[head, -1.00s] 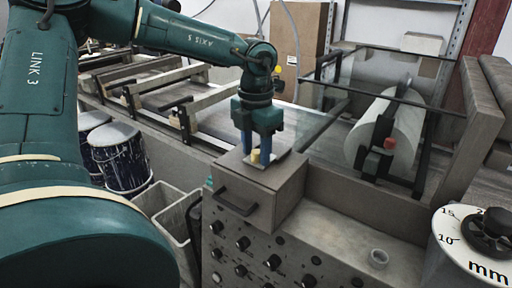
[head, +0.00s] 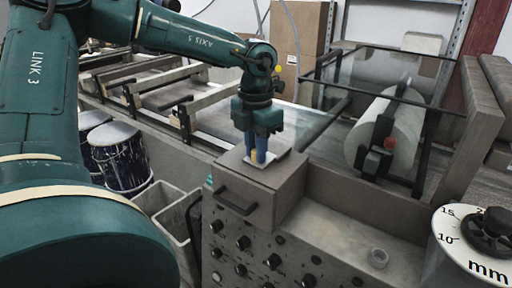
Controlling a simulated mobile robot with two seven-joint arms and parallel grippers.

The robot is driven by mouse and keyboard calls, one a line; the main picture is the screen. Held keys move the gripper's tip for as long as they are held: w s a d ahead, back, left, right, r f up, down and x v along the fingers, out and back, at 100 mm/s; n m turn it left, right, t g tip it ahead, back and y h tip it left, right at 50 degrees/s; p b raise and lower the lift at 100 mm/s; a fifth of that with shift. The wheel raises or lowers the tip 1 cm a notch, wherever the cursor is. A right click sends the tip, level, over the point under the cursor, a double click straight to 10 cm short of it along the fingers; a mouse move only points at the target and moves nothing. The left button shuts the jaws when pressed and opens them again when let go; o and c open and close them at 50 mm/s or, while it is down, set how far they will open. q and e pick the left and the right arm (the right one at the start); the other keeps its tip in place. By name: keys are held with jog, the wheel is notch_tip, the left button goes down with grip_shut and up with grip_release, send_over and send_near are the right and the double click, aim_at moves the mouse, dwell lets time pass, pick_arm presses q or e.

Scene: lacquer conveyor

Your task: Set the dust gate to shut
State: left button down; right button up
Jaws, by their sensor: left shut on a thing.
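A grey-brown box (head: 278,187) with a dark handle on its front sits on top of the control panel. A small light plate (head: 284,154) lies on its top with a yellow knob (head: 254,154) on it. I take this to be the dust gate, but no label shows. My left gripper (head: 262,161) points down over the box top, shut on the yellow knob. Its blue fingers hide most of the knob and part of the plate. The gate's exact setting cannot be read. My right gripper is not in view.
The panel front (head: 246,251) carries several black knobs. A glass-sided guard with a white roll (head: 403,137) stands behind. Blue-stained drums (head: 124,166) stand left.

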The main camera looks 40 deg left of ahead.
aim_at(268, 153)
pick_arm(q)
jog(key=shift+w, duration=0.1)
jog(key=w, duration=0.4)
jog(key=shift+w+a+b, duration=0.15)
jog(key=shift+a+b, duration=0.15)
jog(key=shift+b, duration=0.1)
jog(key=shift+w+r, duration=0.15)
jog(key=c, duration=1.3)
grip_release()
jog(key=shift+w, duration=0.1)
jog(key=shift+o, duration=0.2)
